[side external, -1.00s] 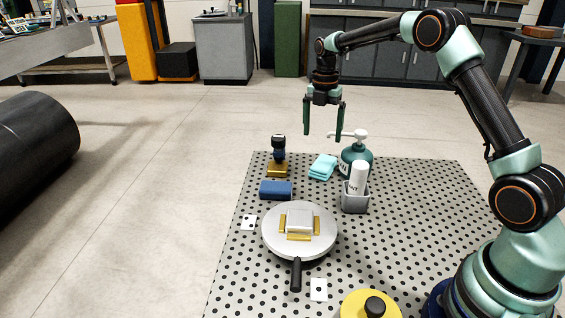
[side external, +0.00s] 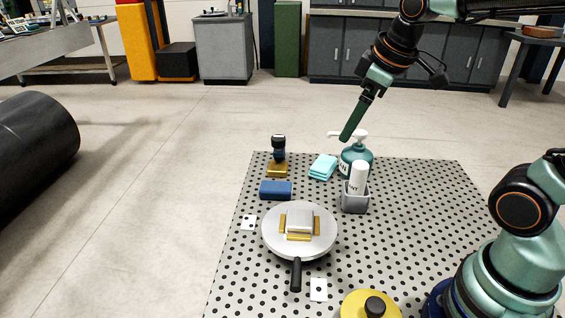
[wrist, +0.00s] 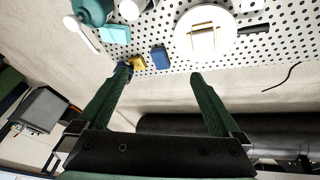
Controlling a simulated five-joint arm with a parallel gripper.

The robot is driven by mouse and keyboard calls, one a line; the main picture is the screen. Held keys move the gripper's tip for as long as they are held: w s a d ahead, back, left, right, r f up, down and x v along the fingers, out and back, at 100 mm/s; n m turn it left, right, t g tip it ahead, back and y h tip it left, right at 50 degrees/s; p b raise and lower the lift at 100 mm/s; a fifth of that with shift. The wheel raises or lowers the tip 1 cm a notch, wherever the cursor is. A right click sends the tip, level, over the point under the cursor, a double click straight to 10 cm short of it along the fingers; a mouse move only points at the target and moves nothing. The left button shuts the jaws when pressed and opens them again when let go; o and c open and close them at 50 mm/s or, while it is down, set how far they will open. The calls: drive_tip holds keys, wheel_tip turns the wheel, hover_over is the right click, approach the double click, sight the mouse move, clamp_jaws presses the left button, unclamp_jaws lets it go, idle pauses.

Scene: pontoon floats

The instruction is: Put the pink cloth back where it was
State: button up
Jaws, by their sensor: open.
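I see no pink cloth in either view. A folded turquoise cloth (side external: 323,167) lies on the perforated board beside the pump bottle; it also shows in the wrist view (wrist: 115,34) at upper left. My gripper (side external: 347,136) is high above the back of the board, tilted, near the pump bottle's top in the picture. In the side view its fingers overlap. In the wrist view my gripper (wrist: 160,75) has its two green fingers wide apart with nothing held between them.
The board's right side is clear.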

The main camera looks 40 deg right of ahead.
drive_tip(key=s+m, duration=0.1)
drive_tip(key=s+a+f+m, duration=0.1)
drive_tip(key=s+m, duration=0.1)
drive_tip(key=s+f+m+t, duration=0.1)
drive_tip(key=shift+s+a, duration=0.25)
drive_tip(key=shift+r, duration=0.1)
idle(1.1)
